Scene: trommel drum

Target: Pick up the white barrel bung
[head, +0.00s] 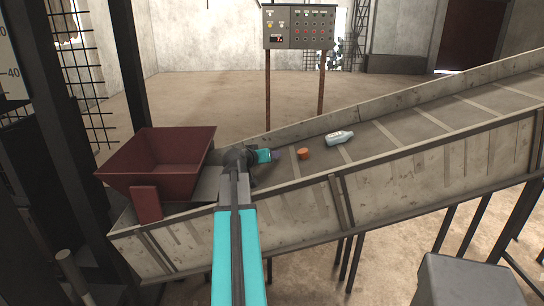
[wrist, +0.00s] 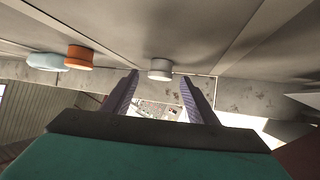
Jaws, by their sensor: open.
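The white barrel bung (wrist: 160,69) is a short pale disc-like plug on the grey belt in the wrist view. It appears between the tips of my open gripper (wrist: 160,77), with a gap on each side. I cannot tell how far beyond the tips it lies. In the head view my arm reaches over the lower end of the conveyor, and my gripper (head: 277,156) is low over the belt. I cannot make out the white bung in the head view; the gripper probably hides it.
An orange cap (head: 304,153) and a pale blue bottle (head: 339,137) lie farther up the sloping conveyor belt (head: 408,124). They also show at left in the wrist view. Raised side walls (head: 275,203) edge the belt. A dark red hopper (head: 165,172) stands left of my gripper.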

